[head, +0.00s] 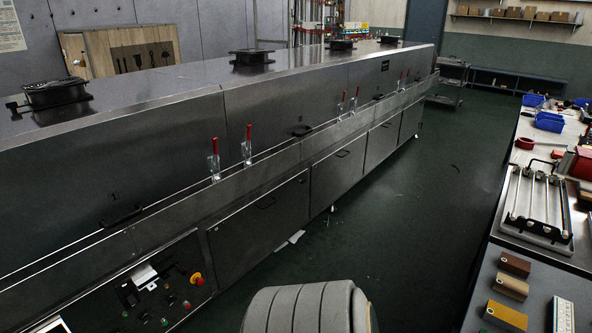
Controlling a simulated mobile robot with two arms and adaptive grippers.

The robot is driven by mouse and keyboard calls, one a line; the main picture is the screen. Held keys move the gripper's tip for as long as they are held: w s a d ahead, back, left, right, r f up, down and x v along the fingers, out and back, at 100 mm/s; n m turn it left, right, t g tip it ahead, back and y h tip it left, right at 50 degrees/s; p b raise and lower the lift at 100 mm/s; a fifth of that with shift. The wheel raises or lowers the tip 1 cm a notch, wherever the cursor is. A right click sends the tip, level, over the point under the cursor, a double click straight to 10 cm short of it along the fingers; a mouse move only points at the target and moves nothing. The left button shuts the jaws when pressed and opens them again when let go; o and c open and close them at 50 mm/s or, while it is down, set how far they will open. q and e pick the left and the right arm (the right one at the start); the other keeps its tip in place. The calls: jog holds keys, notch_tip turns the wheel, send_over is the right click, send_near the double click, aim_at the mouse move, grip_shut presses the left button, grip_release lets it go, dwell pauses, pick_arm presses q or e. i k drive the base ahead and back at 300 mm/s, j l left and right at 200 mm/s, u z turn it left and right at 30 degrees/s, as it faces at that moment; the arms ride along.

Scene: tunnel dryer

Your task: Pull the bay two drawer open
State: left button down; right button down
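The tunnel dryer (160,178), a long grey steel machine, runs from the near left to the far middle. A second drawer front (338,177) follows farther along, also with a handle (343,153). More fronts follow toward the far end. All look flush and shut. I cannot read which one is marked bay two. Neither of my grippers is in view.
A control panel (150,300) with a red stop button is at the lower left. Red-handled clamps (248,147) line the upper ledge. A workbench (480,270) with blocks and blue bins stands at right. The green floor (425,200) between is mostly clear.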

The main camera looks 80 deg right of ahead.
aim_at(332, 175)
jog(key=z, duration=3)
